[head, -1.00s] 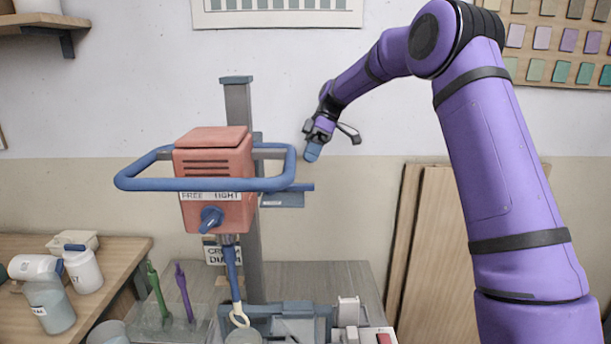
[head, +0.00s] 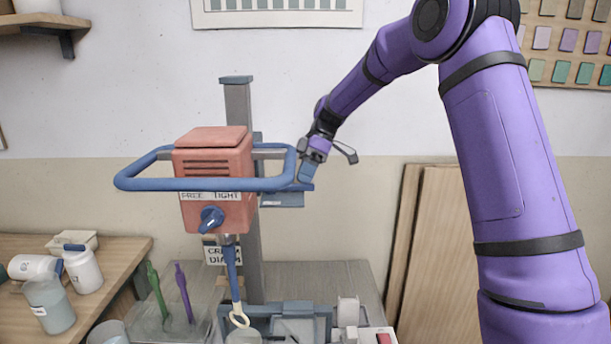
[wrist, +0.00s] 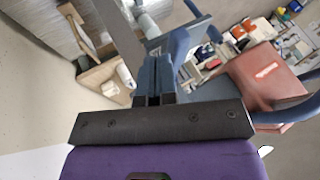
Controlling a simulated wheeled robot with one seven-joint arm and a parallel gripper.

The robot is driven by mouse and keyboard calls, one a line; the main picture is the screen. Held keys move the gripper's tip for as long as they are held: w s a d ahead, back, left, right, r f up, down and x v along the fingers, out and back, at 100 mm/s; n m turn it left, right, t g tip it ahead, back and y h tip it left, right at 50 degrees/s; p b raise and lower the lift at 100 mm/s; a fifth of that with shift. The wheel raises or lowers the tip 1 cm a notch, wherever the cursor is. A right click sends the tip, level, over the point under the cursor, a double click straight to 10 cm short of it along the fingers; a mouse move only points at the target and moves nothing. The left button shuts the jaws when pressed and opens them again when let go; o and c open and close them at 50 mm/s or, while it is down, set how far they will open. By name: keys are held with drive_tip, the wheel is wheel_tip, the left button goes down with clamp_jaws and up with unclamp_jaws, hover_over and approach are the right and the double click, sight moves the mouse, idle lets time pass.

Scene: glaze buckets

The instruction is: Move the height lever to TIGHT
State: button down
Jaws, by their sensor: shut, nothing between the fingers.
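The red mixer head (head: 214,165) is mounted on a grey column (head: 240,110). Its front carries a FREE / TIGHT label (head: 212,196) above a blue knob-like lever (head: 212,217). A flat blue bar (head: 290,188) sticks out to the right beside the column, over a grey-blue block (head: 283,200); I cannot tell which of these parts is the height lever. My gripper (head: 306,172) is shut and empty, pointing down at the right end of the blue loop handle, close to the bar; contact is unclear. In the wrist view its closed fingers (wrist: 155,80) point toward the stand, with the red head (wrist: 265,75) to the right.
The blue loop handle (head: 180,184) surrounds the head. A mixing shaft (head: 233,275) hangs below it. Wood panels (head: 440,255) lean at right.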

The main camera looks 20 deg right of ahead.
drive_tip(key=shift+s, duration=0.1)
drive_tip(key=shift+s+m, duration=0.2)
drive_tip(key=shift+m, duration=0.2)
drive_tip(key=shift+s+t, duration=0.1)
drive_tip(key=shift+t, duration=0.2)
drive_tip(key=shift+s+m+y, duration=0.3)
drive_tip(key=shift+m, duration=0.1)
drive_tip(key=s+m+t, duration=0.2)
drive_tip(key=m, duration=0.1)
drive_tip(key=shift+s+a+r+y, duration=0.1)
drive_tip(key=shift+s+a+y, duration=0.15)
drive_tip(key=shift+a+y, duration=0.05)
drive_tip(key=s+m+t, duration=0.1)
drive_tip(key=s+a+m+t, duration=0.1)
drive_tip(key=m, duration=0.1)
drive_tip(key=shift+s+a, duration=0.1)
drive_tip(key=shift+a, duration=0.15)
drive_tip(key=shift+s+a, duration=0.4)
